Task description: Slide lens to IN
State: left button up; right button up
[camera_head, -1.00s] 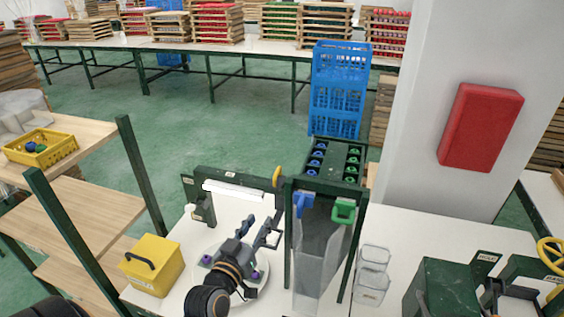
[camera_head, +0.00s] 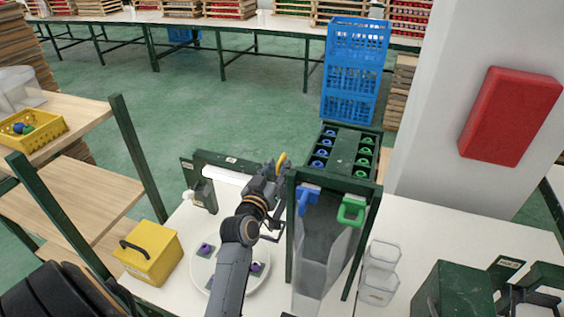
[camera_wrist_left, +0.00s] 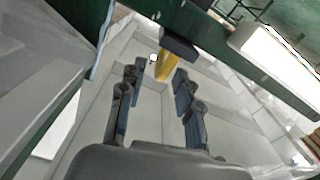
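A yellow handle (camera_head: 282,160) stands at the right end of a dark green frame with a white bar lamp (camera_head: 223,176). It may belong to the lens; no lens disc is clearly visible. My left gripper (camera_head: 270,170) is right at the handle in the head view, partly hidden by its own wrist. In the left wrist view my left gripper (camera_wrist_left: 160,78) is open, its two dark fingers apart. The yellow handle (camera_wrist_left: 166,66) shows between the fingertips, below a dark block (camera_wrist_left: 180,48). Contact cannot be told. My right gripper is out of view.
A green rack (camera_head: 290,230) with blue and green clips stands just right of the arm. A round white plate (camera_head: 262,284) with small purple-topped pieces lies under my arm. A yellow box (camera_head: 150,254) is to the left, clear bins (camera_head: 380,275) to the right.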

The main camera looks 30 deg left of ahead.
pick_arm(q)
jog(key=shift+b+x, duration=0.3)
jog(key=shift+x, duration=0.95)
jog(key=shift+w, duration=0.3)
jog(key=shift+w+a, duration=0.15)
jog(key=shift+w, duration=0.15)
jog(key=shift+c, duration=0.4)
jog(key=shift+r, duration=0.1)
grip_shut()
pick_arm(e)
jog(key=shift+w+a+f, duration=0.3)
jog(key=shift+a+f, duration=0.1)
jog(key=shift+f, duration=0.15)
